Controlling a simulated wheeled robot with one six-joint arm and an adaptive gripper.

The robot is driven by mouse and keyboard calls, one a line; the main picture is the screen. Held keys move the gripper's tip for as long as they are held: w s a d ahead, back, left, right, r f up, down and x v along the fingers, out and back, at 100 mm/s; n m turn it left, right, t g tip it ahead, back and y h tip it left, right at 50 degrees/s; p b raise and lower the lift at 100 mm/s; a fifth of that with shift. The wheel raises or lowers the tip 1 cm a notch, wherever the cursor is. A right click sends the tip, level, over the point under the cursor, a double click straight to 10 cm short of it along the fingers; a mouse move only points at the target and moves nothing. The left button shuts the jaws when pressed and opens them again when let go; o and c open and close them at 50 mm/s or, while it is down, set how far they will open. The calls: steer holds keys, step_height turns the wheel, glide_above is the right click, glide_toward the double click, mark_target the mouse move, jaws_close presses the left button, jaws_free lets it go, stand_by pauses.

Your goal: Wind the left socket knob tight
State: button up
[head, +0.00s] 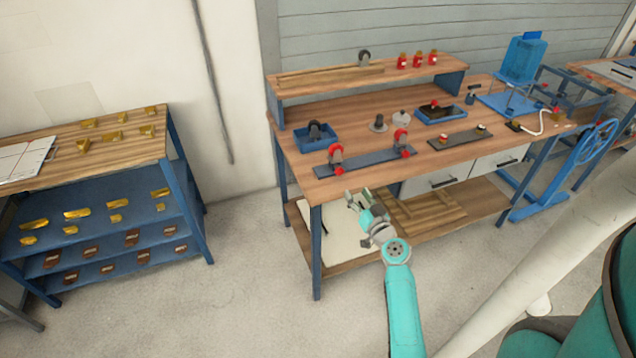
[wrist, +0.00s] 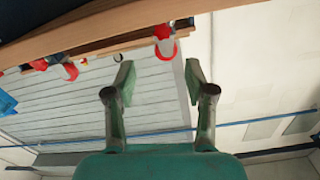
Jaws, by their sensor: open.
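Two grey-and-red fixtures stand on a dark bar on the workbench in the head view, a left one (head: 335,155) and a right one (head: 401,138). Each has a red knob low at its front, the left knob (head: 339,171) and the right knob (head: 406,154). I cannot tell for sure which part is the left socket knob. My gripper (head: 360,201) is open and empty, in front of the bench and below its top edge. In the wrist view its two fingers (wrist: 158,80) stand apart, with a red ring-shaped part (wrist: 165,48) beyond them near the bench edge.
The workbench (head: 300,172) has a raised back shelf, a blue tray (head: 300,141) and a dark strip (head: 462,138) with two small knobs. A lower shelf (head: 340,256) lies below my gripper. A parts rack (head: 100,220) stands left, with open floor between.

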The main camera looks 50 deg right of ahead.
mark_target(341, 172)
steer(key=x, duration=1.1)
steer(key=shift+a, duration=0.15)
jaws_close()
